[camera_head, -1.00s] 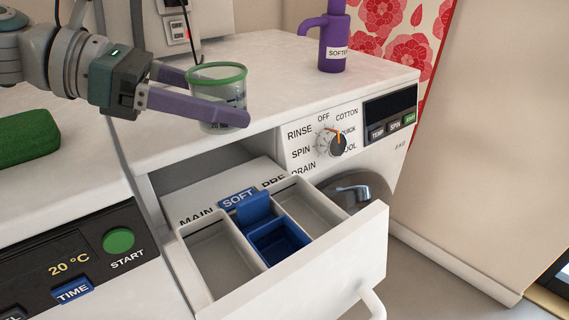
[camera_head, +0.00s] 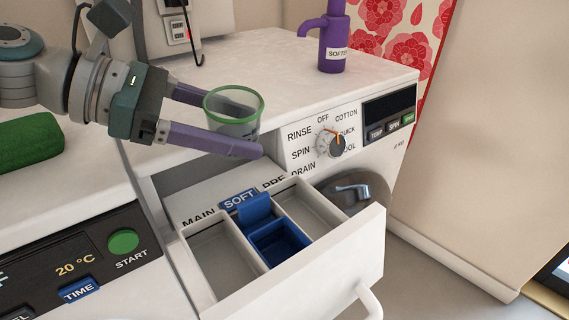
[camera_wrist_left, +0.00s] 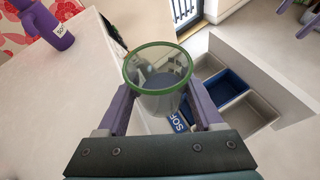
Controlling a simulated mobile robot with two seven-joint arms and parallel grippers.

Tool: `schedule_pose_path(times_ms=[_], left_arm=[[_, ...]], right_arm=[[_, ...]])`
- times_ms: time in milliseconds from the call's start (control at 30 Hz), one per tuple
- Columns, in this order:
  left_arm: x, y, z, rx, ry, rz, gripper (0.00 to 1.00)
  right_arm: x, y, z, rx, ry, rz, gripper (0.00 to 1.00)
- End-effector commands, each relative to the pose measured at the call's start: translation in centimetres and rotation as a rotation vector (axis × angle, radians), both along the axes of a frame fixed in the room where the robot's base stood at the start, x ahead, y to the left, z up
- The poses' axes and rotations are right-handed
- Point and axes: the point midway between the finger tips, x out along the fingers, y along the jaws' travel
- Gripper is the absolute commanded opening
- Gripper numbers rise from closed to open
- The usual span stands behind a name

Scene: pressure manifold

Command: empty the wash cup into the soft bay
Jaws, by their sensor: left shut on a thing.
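The wash cup (camera_head: 234,112) is clear with a green rim. My left gripper (camera_head: 245,128) is shut on it, one purple finger on each side, and holds it nearly upright above the back of the open drawer. The cup also shows between the fingers in the left wrist view (camera_wrist_left: 160,82), with greyish contents low inside. The soft bay (camera_head: 278,244) is the blue middle compartment, with a blue SOFT tab (camera_head: 240,199) behind it. It lies below and to the right of the cup. The bay also shows in the left wrist view (camera_wrist_left: 222,88).
The open drawer (camera_head: 345,255) has the MAIN bay (camera_head: 222,262) left of the soft bay and the PRE bay (camera_head: 312,212) right of it. A dial (camera_head: 336,145) is on the machine front. A purple softener bottle (camera_head: 331,45) stands on top. A green block (camera_head: 28,141) lies at left.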

Motion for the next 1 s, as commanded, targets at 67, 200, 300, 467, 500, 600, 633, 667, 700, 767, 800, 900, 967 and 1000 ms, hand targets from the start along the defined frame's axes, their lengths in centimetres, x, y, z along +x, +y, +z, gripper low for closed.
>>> schedule_pose_path(times_ms=[67, 200, 300, 467, 500, 600, 633, 667, 700, 767, 800, 900, 967, 1000], left_arm=[[-0.4, -0.2, -0.9, 0.023, -0.031, -0.001, 0.14], [-0.8, -0.5, -1.8, 0.062, -0.089, -0.002, 0.14], [-1.1, -0.7, -2.5, 0.088, -0.130, -0.003, 0.14], [-1.7, -1.1, -2.7, 0.134, -0.198, -0.003, 0.14], [-1.8, -1.1, -2.8, 0.145, -0.214, -0.003, 0.14], [-2.2, -1.4, -3.1, 0.172, -0.257, -0.003, 0.14], [-2.3, -1.5, -2.8, 0.181, -0.268, -0.003, 0.14], [-2.4, -1.5, -2.7, 0.189, -0.281, -0.003, 0.14], [-2.5, -1.6, -2.5, 0.201, -0.298, -0.003, 0.14], [-2.7, -1.8, -2.4, 0.217, -0.322, -0.003, 0.14], [-2.9, -1.9, -2.4, 0.230, -0.338, -0.003, 0.14], [-3.2, -2.1, -2.2, 0.251, -0.373, -0.002, 0.14], [-3.2, -2.1, -2.4, 0.256, -0.380, -0.001, 0.14], [-3.2, -2.1, -2.4, 0.259, -0.384, -0.001, 0.14]], right_arm=[[0.0, 0.0, -0.2, 0.000, 0.000, 0.000, 1.00], [0.0, 0.0, -0.4, 0.000, 0.000, 0.000, 1.00], [0.0, 0.0, -0.5, 0.000, 0.000, -0.001, 1.00], [0.0, 0.1, -0.1, 0.002, 0.000, -0.001, 1.00], [0.0, 0.1, -0.1, 0.003, 0.000, -0.002, 1.00], [0.0, 0.1, -0.1, 0.004, 0.000, -0.003, 1.00], [0.0, 0.1, 0.3, 0.005, 0.001, -0.004, 1.00], [0.0, 0.1, 0.5, 0.005, 0.001, -0.004, 1.00], [0.0, 0.2, 0.8, 0.005, 0.001, -0.004, 1.00], [0.0, 0.2, 1.1, 0.007, 0.001, -0.004, 1.00], [0.0, 0.2, 1.2, 0.007, 0.001, -0.004, 1.00], [0.0, 0.2, 1.5, 0.007, 0.000, -0.004, 1.00], [0.0, 0.2, 1.4, 0.007, 0.000, -0.004, 1.00], [0.0, 0.2, 1.4, 0.006, 0.000, -0.003, 1.00]])
